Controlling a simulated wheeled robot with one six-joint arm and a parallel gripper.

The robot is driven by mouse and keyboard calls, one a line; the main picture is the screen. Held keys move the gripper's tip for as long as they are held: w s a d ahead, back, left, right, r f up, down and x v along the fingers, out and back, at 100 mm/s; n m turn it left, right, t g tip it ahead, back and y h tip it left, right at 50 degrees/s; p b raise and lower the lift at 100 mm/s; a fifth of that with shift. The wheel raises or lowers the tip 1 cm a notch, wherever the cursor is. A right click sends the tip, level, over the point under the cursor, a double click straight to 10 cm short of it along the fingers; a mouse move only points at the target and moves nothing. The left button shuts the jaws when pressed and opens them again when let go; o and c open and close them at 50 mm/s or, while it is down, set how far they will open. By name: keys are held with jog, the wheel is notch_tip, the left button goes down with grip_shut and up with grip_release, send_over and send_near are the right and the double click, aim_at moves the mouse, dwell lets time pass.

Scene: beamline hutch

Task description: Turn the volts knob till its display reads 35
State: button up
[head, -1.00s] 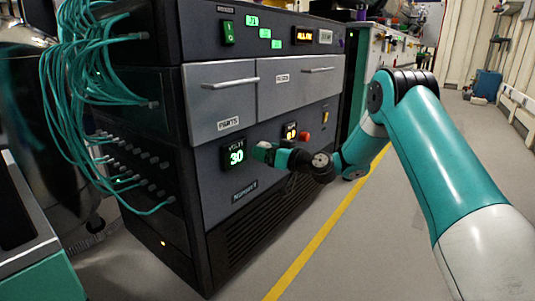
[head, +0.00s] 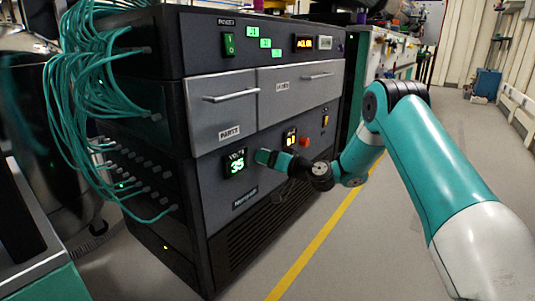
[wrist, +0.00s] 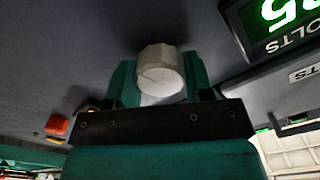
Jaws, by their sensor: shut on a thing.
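The volts display (head: 236,164) on the front panel of the rack reads 35 in green digits in the head view. In the wrist view the same display (wrist: 275,18) shows upside down and partly cut off, with its VOLTS label. The volts knob (wrist: 161,75) is a pale faceted knob on the panel, between my fingers in the wrist view. My gripper (head: 262,157) is at the panel just right of the display and is shut on the knob. In the head view the gripper hides the knob.
Two grey drawers (head: 222,110) are shut above. Teal cables (head: 85,80) hang at the rack's left. The floor right of the yellow line (head: 315,245) is clear.

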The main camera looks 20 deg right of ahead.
jog(key=o, duration=0.9)
jog(key=shift+b+v, duration=5.65)
jog(key=shift+v, duration=3.1)
